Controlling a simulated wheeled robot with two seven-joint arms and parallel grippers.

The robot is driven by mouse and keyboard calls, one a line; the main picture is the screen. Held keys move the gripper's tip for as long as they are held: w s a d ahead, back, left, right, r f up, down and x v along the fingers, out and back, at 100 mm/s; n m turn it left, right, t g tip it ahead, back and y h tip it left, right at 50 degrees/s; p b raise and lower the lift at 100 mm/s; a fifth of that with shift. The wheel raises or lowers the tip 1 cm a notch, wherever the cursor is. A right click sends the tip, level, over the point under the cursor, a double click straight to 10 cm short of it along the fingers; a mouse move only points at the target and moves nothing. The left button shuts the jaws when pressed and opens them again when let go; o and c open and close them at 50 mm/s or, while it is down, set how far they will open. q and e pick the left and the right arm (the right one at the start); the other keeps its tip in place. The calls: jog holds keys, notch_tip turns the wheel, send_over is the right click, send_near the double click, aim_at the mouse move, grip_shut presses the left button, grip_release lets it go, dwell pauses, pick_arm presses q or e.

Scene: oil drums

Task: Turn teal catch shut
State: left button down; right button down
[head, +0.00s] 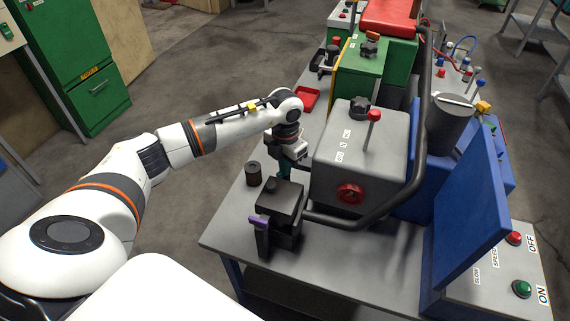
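A small teal catch (284,169) shows just behind the black box (280,200), at the left side of the grey machine housing (345,170). Most of it is hidden by my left gripper and the box. My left gripper (288,162) reaches down over the teal catch, at or touching it. Its fingertips are too small and covered to tell whether they are open or shut on it. My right gripper is not in view.
A purple-topped lever (259,222) stands in front of the black box, and a dark cylinder (253,174) stands left of it. A bent black bar (385,208) crosses the housing's front. A red-knobbed lever (373,117) rises above. Bare table (225,235) shows at front left.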

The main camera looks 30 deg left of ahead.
pick_arm(q)
jog(key=shift+n+b, duration=0.35)
jog(key=shift+n, duration=2.35)
jog(key=c, duration=1.5)
grip_release()
notch_tip(320, 180, up, 12)
jog(key=b, duration=0.2)
jog(key=shift+b, duration=0.4)
jog(key=shift+s, duration=0.1)
